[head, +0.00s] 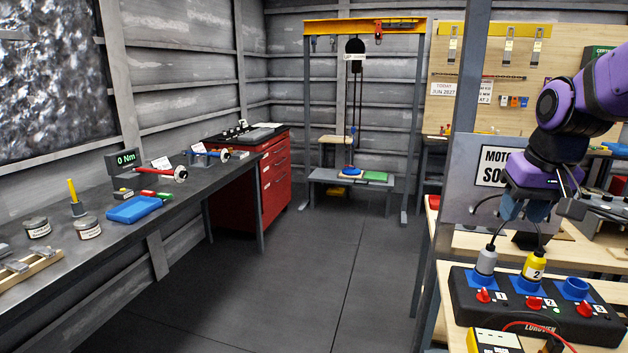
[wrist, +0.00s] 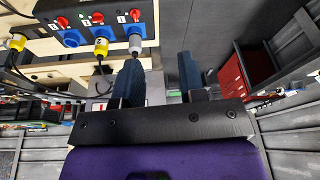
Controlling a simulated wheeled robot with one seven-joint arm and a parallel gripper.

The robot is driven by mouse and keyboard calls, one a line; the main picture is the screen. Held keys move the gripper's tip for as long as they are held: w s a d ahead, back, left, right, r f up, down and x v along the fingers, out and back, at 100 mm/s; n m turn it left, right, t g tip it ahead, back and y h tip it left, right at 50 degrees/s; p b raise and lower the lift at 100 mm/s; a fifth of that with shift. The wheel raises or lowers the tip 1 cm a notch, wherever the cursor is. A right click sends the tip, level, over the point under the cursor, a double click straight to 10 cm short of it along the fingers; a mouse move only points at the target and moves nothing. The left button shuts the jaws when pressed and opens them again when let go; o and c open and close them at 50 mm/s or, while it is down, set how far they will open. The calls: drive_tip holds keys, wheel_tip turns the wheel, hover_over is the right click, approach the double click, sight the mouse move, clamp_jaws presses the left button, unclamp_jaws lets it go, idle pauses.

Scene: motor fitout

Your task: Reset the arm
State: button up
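My gripper (head: 524,212) hangs from the purple arm at the right of the head view, above the black socket box (head: 590,335). In the wrist view my gripper (wrist: 160,76) has its two dark blue fingers apart with nothing between them. The grey plug (head: 486,261) sits in socket 1, and the yellow plug marked 2 (head: 534,265) sits in socket 2. The blue socket 3 (head: 575,288) is empty. In the wrist view the grey plug (wrist: 135,40) shows just beyond the left finger, apparently free of it.
A metal post (head: 462,130) and a grey sign panel (head: 490,175) stand close to my gripper. The left workbench (head: 170,220) holds tools and a blue case (head: 134,209). A red drawer cabinet (head: 273,180) stands behind it. The dark floor (head: 300,270) between is clear.

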drive_tip(key=s+a+r+t, duration=0.1)
drive_tip(key=s+a, duration=0.1)
drive_tip(key=s, duration=0.6)
drive_tip(key=s+a+r+n+t, duration=0.1)
drive_tip(key=s+a, duration=0.1)
drive_tip(key=s, duration=0.6)
drive_tip(key=shift+s+a+r, duration=0.15)
drive_tip(key=shift+s+r, duration=0.2)
drive_tip(key=shift+s, duration=0.05)
